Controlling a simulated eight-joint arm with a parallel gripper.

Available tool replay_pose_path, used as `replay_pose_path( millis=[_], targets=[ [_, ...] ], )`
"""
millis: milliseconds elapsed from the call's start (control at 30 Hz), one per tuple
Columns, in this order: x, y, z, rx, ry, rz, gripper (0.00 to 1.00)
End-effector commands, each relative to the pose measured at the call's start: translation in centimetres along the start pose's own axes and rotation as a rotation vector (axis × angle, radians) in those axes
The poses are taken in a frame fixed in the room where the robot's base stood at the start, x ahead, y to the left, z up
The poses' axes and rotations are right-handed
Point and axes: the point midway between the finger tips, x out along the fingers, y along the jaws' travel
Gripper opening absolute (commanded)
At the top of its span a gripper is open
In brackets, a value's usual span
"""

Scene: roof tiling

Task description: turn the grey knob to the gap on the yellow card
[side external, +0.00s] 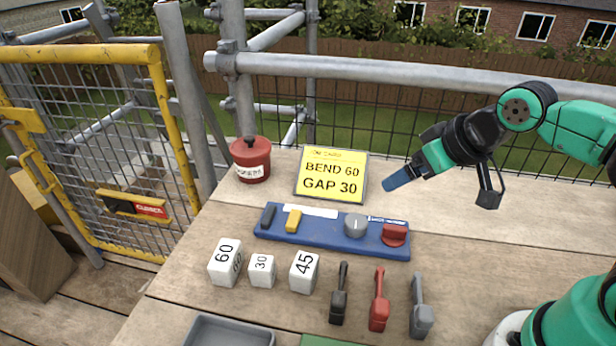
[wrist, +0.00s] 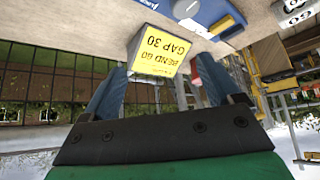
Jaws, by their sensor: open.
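The yellow card (side external: 331,176) stands in a frame at the back of the table and reads BEND 60, GAP 30. It also shows upside down in the wrist view (wrist: 162,53). The grey knob (side external: 355,225) sits on the blue panel (side external: 330,240), between a yellow slider (side external: 293,221) and a red knob (side external: 394,235). The knob's pointer setting is too small to read. My gripper (side external: 390,184) is in the air to the right of the card, apart from the panel. In the wrist view its two blue fingers are apart with nothing held between them.
White blocks marked 60 (side external: 224,262), 30 (side external: 261,271) and 45 (side external: 303,271) stand in front of the panel. Black (side external: 339,295), red (side external: 379,300) and grey (side external: 420,308) handled tools lie right of them. A red pot (side external: 251,160) stands back left.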

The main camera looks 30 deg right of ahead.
Motion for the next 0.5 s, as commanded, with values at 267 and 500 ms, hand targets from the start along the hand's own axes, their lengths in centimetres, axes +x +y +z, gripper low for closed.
replay_pose_path(
  millis=[267,500],
  targets=[
    [0.1,-0.1,-0.2,-0.011,-0.02,-0.003,0.84],
    [1.9,-1.6,-1.5,-0.116,-0.223,-0.026,0.84]
  ],
)
